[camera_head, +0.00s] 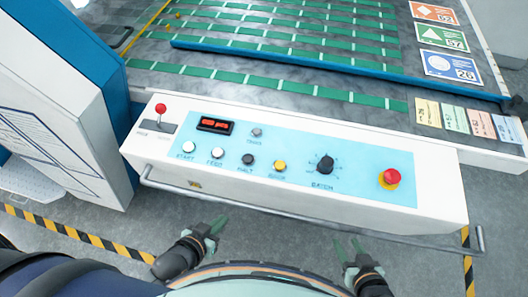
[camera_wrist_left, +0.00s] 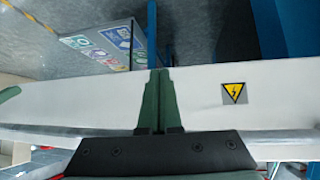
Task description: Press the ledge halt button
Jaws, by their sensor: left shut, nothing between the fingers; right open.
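The white control ledge (camera_head: 440,190) carries a light blue panel. A red mushroom button on a yellow base (camera_head: 390,178) stands near the panel's right end; the small lettering does not let me confirm a halt label. My left gripper (camera_head: 218,226) is below the ledge's front edge, left of the middle, apart from the button. In the left wrist view its green fingers (camera_wrist_left: 157,72) are together and empty, with the ledge's white front face behind them. My right gripper (camera_head: 346,244) is open and empty, below the front rail and lower left of the red button.
A metal rail (camera_head: 300,214) runs along the ledge's front. The panel also has white, black and yellow buttons, a black knob (camera_head: 325,164) and a red display (camera_head: 215,125). A red-topped lever (camera_head: 160,109) stands at left. A warning sign (camera_wrist_left: 234,93) marks the front face.

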